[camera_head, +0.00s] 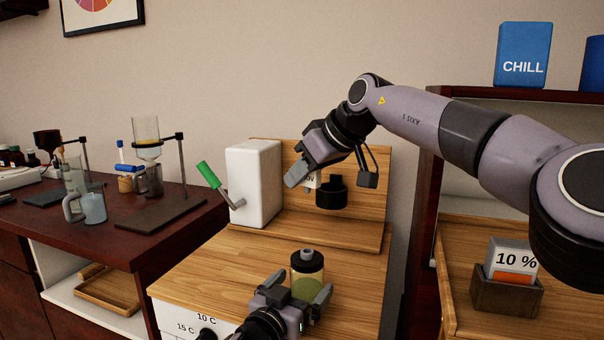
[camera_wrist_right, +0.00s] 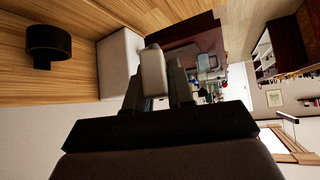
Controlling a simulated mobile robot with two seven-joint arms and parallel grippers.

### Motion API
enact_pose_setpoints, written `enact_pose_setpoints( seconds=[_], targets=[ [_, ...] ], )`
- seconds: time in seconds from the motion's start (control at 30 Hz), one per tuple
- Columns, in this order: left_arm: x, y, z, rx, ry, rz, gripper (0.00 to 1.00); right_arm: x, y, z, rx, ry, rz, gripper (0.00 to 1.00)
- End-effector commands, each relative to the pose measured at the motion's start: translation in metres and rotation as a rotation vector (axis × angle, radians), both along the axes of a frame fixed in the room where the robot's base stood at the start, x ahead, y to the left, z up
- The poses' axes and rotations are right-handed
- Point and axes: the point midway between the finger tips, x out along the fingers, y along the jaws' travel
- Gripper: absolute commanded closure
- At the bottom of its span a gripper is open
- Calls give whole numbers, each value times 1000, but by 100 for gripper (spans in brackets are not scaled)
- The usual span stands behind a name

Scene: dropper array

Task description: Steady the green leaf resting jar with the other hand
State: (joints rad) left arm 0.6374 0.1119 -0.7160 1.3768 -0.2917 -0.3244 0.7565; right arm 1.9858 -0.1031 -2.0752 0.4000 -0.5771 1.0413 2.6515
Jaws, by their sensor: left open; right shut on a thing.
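A jar (camera_head: 307,283) with a black collar, a grey cap and yellow-green contents stands upright on the wooden counter; I take it for the green leaf resting jar. My left gripper (camera_head: 300,292) is open at the jar, one finger on each side of it; contact cannot be told. My right gripper (camera_head: 298,176) is raised behind the jar, beside a white box. It is shut on a small pale block-like thing (camera_wrist_right: 153,72), which shows between its fingers in the right wrist view. What this thing is cannot be told.
The white box (camera_head: 255,185) with a green-handled lever (camera_head: 208,175) stands left of my right gripper. A black ring holder (camera_head: 331,192) is on the wooden back panel. A "10 %" card box (camera_head: 507,285) sits on the right shelf. Glassware stands on the dark left table (camera_head: 190,205).

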Motion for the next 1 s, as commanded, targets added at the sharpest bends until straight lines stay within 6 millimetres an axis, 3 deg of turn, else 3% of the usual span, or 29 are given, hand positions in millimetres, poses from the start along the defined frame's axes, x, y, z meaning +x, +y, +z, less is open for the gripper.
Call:
enact_pose_setpoints(
  seconds=[0.7, 1.0],
  targets=[
    [-86, 44, -3, 3, 6, 2, 0, 0, 0, 0, 0, 0, 0, 100],
    [-100, 51, -2, 4, 6, 2, 0, 0, 0, 0, 0, 0, 0, 100]
  ],
)
